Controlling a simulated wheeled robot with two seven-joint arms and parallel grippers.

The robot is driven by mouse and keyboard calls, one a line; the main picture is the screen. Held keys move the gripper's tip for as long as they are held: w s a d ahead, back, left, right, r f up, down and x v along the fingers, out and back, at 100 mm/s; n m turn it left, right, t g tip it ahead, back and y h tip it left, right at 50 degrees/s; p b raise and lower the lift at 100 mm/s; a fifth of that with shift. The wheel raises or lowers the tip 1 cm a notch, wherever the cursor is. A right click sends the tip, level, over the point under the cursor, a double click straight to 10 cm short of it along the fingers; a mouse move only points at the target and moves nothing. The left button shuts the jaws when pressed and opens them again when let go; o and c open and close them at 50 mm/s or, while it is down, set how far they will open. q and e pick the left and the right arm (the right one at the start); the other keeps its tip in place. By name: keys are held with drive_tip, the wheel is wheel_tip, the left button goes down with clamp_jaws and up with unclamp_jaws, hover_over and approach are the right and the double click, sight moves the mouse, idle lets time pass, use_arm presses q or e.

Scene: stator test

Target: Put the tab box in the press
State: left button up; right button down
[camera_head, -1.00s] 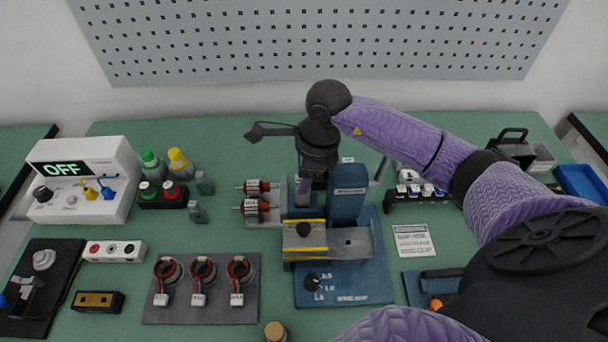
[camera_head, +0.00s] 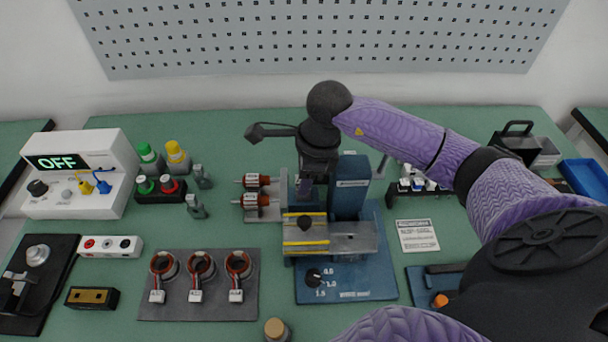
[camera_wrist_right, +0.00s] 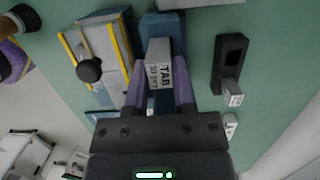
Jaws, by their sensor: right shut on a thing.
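The tab box (camera_wrist_right: 160,65) is a small grey block with "TAB" lettering, held between the purple fingers of my right gripper (camera_wrist_right: 158,85) in the wrist view. In the head view my right gripper (camera_head: 304,188) points down just behind the yellow-striped part of the press; the tab box cannot be made out there. The press (camera_head: 352,190) is a blue machine with a blue base, a grey bed and a yellow-striped block with a black knob. The wrist view shows its striped block (camera_wrist_right: 108,48) beside the gripper. Whether the box touches the press I cannot tell. My left gripper is not in view.
Left of the press stand two copper-wound rotors (camera_head: 256,190) on a grey holder. A dark mat (camera_head: 215,310) with several wound rings lies at front left. A white label card (camera_head: 417,236) lies to the right. A meter reading OFF (camera_head: 80,170) stands at far left.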

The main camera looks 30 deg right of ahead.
drive_tip(key=shift+s+f, duration=0.1)
drive_tip(key=shift+s+a+f+b, duration=0.1)
drive_tip(key=shift+f+b, duration=0.5)
drive_tip(key=shift+f, duration=0.35)
drive_tip(key=shift+c, duration=1.8)
unclamp_jaws()
drive_tip(key=shift+r, duration=0.65)
drive_tip(key=p+v, duration=0.5)
drive_tip(key=v, duration=0.1)
drive_tip(key=shift+r, duration=0.4)
